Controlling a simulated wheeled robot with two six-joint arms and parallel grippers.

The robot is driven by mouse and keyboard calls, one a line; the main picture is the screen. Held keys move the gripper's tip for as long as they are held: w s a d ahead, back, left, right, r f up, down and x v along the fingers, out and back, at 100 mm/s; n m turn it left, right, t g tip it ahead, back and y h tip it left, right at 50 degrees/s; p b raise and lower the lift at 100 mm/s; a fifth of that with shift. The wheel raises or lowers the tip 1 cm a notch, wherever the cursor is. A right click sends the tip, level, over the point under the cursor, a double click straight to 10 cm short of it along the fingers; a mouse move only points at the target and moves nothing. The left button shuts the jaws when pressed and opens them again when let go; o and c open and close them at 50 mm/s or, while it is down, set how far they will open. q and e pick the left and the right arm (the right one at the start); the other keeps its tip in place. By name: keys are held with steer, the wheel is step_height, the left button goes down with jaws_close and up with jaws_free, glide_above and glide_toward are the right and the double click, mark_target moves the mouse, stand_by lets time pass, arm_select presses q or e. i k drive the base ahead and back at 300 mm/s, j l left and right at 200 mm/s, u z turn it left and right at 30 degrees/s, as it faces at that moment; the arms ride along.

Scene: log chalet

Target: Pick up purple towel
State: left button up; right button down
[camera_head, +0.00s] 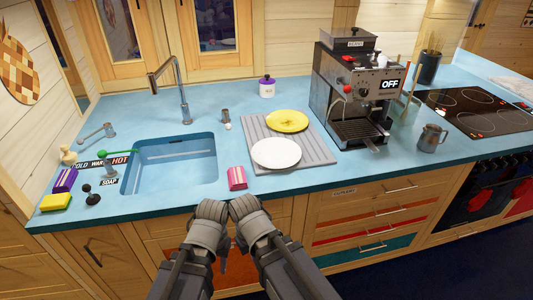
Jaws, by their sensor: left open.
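A small purple folded cloth (65,180) with a pale edge lies on the blue counter left of the sink, just behind a yellow-green sponge (56,201). A pink-magenta folded cloth (237,177) stands near the counter's front edge, right of the sink. My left gripper (212,209) is open and empty in front of the counter edge, below and left of the pink cloth and well right of the purple one. My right gripper (245,206) is close beside it, just below the pink cloth. Its fingers are hard to make out. Neither gripper touches a cloth.
The sink (170,162) with its tall tap (180,90) lies between the two cloths. A dark soap pump (91,195) stands near the purple cloth. A drying mat (312,154) holds a white plate (276,153) and a yellow plate (287,121). A coffee machine (340,92) stands farther right.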

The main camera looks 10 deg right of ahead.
mark_target(65, 181)
steer(key=i+j, duration=0.1)
steer(key=j, duration=0.4)
steer(key=i+j, duration=0.1)
steer(key=j, duration=0.35)
steer(key=i+j+u, duration=0.1)
steer(key=j, duration=0.4)
steer(key=i+j, duration=0.1)
steer(key=j, duration=0.4)
